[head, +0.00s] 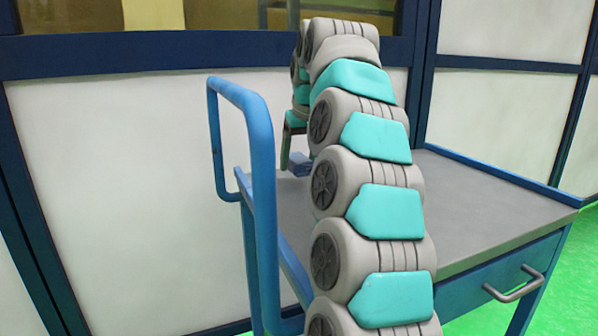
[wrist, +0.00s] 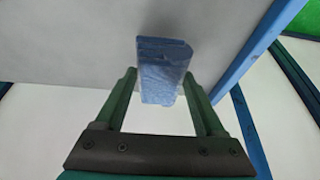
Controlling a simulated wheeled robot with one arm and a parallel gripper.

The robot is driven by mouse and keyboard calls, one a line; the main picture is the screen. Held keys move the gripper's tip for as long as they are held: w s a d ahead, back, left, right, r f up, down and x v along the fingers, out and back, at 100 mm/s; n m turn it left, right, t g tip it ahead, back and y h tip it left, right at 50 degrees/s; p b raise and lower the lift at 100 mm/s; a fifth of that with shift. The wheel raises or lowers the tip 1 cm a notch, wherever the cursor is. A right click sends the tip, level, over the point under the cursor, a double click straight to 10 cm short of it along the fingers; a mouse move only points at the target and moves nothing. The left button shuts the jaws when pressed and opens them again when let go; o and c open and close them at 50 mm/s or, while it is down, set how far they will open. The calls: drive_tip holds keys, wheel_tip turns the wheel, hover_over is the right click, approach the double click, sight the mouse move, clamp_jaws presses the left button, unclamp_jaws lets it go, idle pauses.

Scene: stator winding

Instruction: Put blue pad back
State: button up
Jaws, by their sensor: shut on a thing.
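The blue pad (wrist: 163,82) sits between the two green fingers of my gripper (wrist: 160,74) in the wrist view. The gripper is shut on it, and the pad reaches past the fingertips toward the grey surface. In the head view the pad (head: 299,164) shows small, partly hidden behind my arm, near the far left part of the grey cart top (head: 480,200). One green finger of my gripper (head: 286,150) shows beside it. I cannot tell whether the pad touches the cart top.
A blue push handle (head: 262,190) rises at the cart's left side. A drawer with a grey handle (head: 515,287) is at the front right. The right part of the cart top looks clear. White panels with dark blue frames (head: 200,55) stand behind the cart.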

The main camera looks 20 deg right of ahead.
sight(302, 160)
drive_tip(key=shift+f, duration=1.7)
drive_tip(key=shift+f, duration=0.15)
drive_tip(key=o, duration=1.2)
drive_tip(key=shift+c, duration=0.2)
drive_tip(key=v, duration=0.6)
drive_tip(key=shift+w, duration=0.1)
drive_tip(key=shift+v, duration=1.05)
drive_tip(key=shift+f, duration=0.1)
